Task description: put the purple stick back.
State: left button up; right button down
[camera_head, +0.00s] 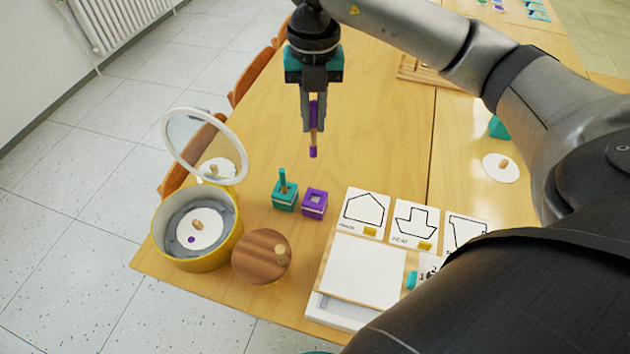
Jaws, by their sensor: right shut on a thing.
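My right gripper (313,125) hangs over the table, shut on the purple stick (313,152). The stick points downward, with a wooden middle and a purple lower tip, above the table. The purple block (314,205) stands below the gripper, with a square opening in its top and nothing in it. The teal block (284,200) stands just left of it and holds a teal stick (283,178) upright. My left gripper is not in view.
A yellow round pot (165,245) with a white ring lid raised stands at the left. A white tray (340,313) and drawing cards (362,211) lie to the right. The table between gripper and blocks is clear.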

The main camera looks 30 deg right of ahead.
jog(key=shift+d+m, duration=0.1)
jog(key=shift+m, duration=0.3)
jog(key=shift+f, duration=0.25)
jog(key=shift+f+b, duration=1.6)
jog(key=shift+f, duration=8.2)
jog(key=shift+f, duration=0.2)
jog(key=c, duration=0.9)
grip_release()
jog(key=shift+r, duration=0.1)
